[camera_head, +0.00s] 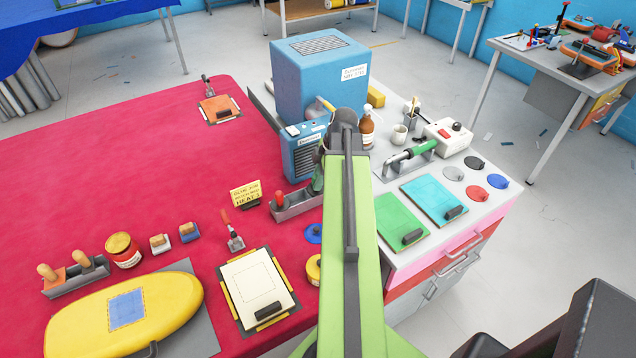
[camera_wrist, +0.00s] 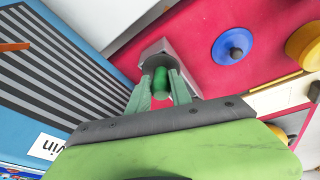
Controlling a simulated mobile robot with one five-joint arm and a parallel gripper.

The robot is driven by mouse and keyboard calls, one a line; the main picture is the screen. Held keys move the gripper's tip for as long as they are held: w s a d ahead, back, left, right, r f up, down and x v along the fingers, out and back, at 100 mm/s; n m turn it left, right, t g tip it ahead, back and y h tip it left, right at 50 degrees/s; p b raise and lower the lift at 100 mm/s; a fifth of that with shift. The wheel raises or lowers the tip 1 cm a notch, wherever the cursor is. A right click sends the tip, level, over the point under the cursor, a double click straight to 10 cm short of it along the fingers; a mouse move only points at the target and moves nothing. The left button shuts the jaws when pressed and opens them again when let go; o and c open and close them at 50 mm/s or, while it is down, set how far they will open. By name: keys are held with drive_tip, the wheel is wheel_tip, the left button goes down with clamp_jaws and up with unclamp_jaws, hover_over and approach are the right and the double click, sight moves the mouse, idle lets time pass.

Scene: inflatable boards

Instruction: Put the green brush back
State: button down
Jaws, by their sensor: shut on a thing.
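The green brush shows in the wrist view as a short green handle (camera_wrist: 161,84) between the two green fingers of my gripper (camera_wrist: 160,76), which is shut on it. The brush stands at the end of a grey metal tray (camera_wrist: 158,50). I cannot tell whether its lower end rests on the tray floor. In the head view the tray (camera_head: 300,206) lies on the red mat, in front of the blue heater box, with a red-handled tool (camera_head: 279,199) at its left end. My arm hides most of the gripper there; green parts show at the tray's right end.
A striped blue heater box (camera_head: 302,155) stands close behind the tray. A yellow sign (camera_head: 245,194) stands to its left and a blue disc (camera_head: 313,234) lies in front. Green (camera_head: 401,225) and cyan boards lie right of my arm. The red mat's far left is mostly clear.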

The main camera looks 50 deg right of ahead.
drive_tip(key=shift+a+f+b, duration=0.1)
drive_tip(key=shift+f+b, duration=0.3)
drive_tip(key=shift+b, duration=0.1)
drive_tip(key=c, duration=1.2)
unclamp_jaws()
drive_tip(key=shift+o, duration=0.2)
drive_tip(key=shift+r+p, duration=0.55)
drive_tip(key=shift+p, duration=0.05)
drive_tip(key=p+v, duration=1.1)
drive_tip(key=v, duration=0.1)
drive_tip(key=shift+f, duration=0.1)
drive_tip(key=shift+w+a, duration=0.1)
